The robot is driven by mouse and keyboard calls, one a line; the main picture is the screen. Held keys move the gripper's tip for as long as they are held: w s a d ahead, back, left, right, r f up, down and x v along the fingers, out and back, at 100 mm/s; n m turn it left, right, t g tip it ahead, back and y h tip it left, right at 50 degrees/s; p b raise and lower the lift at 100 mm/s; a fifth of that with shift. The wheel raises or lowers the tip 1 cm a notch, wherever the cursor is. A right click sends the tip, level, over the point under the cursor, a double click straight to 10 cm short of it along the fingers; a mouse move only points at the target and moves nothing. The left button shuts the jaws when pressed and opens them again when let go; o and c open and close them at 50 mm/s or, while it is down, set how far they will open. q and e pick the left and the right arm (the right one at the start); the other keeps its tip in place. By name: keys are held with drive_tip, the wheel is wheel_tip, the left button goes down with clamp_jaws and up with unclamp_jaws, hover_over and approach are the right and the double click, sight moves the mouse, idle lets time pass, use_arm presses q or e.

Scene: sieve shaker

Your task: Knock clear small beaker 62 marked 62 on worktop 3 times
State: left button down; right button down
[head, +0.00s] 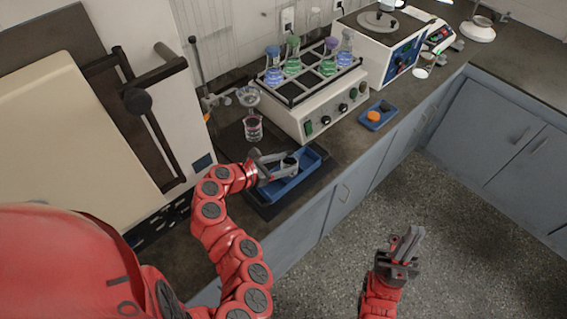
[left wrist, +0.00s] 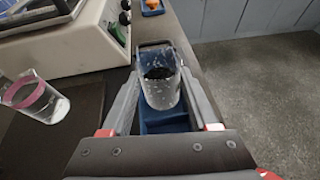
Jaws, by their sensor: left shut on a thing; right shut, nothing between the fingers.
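A clear small beaker (left wrist: 160,85) with dark specks or contents is between the fingers of my left gripper (left wrist: 160,98) in the left wrist view. No number can be read on it. In the head view my left gripper (head: 280,165) is shut on this beaker, over a blue tray (head: 306,174) on the dark worktop (head: 345,150). I cannot tell whether the beaker touches the tray. The blue tray (left wrist: 165,126) also shows below the beaker in the left wrist view. My right gripper (head: 404,247) is shut and empty, over the floor away from the worktop.
A beaker with a pink band (head: 253,128) stands behind my left gripper on a dark mat (head: 229,141), below a glass funnel (head: 248,96). A shaker (head: 325,113) with several coloured flasks stands behind. A small blue tray (head: 378,117) holds an orange item.

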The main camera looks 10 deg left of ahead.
use_arm(q)
wheel_tip(320, 180, down, 4)
drive_tip(key=b, duration=0.2)
drive_tip(key=shift+f+b, duration=0.25)
drive_tip(key=shift+b, duration=0.15)
drive_tip(key=shift+s+d+r, duration=0.1)
drive_tip(key=shift+s+r, duration=0.05)
drive_tip(key=shift+s, duration=0.05)
drive_tip(key=r+p, duration=0.4)
drive_tip(key=shift+w, duration=0.2)
drive_tip(key=shift+r, duration=0.15)
